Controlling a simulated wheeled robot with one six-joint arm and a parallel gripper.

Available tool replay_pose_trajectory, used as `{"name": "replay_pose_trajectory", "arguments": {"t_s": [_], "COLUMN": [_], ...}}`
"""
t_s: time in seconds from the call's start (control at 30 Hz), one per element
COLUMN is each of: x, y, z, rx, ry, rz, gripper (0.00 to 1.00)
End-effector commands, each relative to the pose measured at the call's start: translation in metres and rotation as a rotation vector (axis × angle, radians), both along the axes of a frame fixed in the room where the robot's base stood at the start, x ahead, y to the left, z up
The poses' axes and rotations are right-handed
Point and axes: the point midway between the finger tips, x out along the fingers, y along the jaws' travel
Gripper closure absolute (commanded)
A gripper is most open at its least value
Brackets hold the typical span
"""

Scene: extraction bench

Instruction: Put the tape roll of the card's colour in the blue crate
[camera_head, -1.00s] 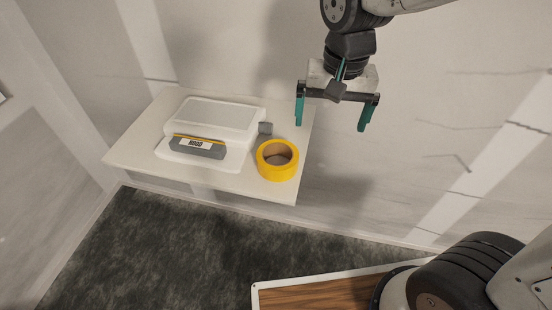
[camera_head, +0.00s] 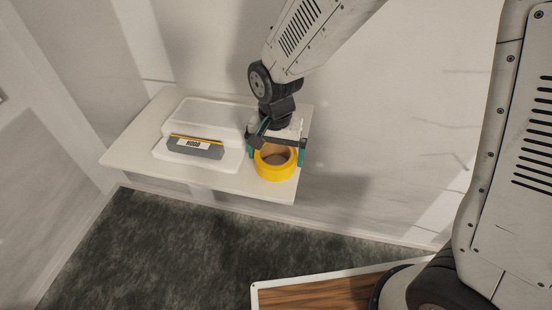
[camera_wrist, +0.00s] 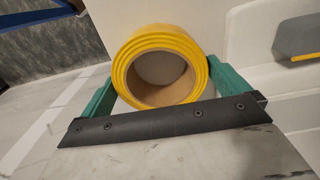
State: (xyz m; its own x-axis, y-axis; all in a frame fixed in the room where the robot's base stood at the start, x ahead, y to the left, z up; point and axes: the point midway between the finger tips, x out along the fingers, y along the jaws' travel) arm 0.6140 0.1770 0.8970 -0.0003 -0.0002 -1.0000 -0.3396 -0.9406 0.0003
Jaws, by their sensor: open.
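A yellow tape roll (camera_head: 275,171) lies flat on a white wall shelf (camera_head: 135,152), near its right end. It also shows in the wrist view (camera_wrist: 160,42), with its cardboard core visible. My gripper (camera_head: 276,156) is open above the roll, with one green finger on each side of it. In the wrist view the roll lies between the fingers of my gripper (camera_wrist: 161,75); I cannot tell whether they touch it. A blue edge (camera_wrist: 35,14) at the wrist view's top left may be the blue crate; most of it is out of frame. No coloured card is visible.
The wall is right behind the shelf. Dark carpet (camera_head: 160,245) lies below. A wooden surface with a white rim (camera_head: 320,292) is at the bottom.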

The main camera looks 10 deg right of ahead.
Motion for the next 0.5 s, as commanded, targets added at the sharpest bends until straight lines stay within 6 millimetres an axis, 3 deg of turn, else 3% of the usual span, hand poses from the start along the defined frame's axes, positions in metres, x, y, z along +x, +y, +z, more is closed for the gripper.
{"name": "replay_pose_trajectory", "arguments": {"t_s": [0.3, 0.43, 0.5], "x": [-0.0003, -0.0003, -0.0003], "y": [0.0001, 0.0001, 0.0001], "z": [-0.0075, -0.0075, -0.0073], "rx": [0.000, 0.000, 0.000], "ry": [0.000, 0.000, 0.000], "rz": [0.001, 0.001, 0.001], "gripper": [0.00, 0.32, 0.36]}}
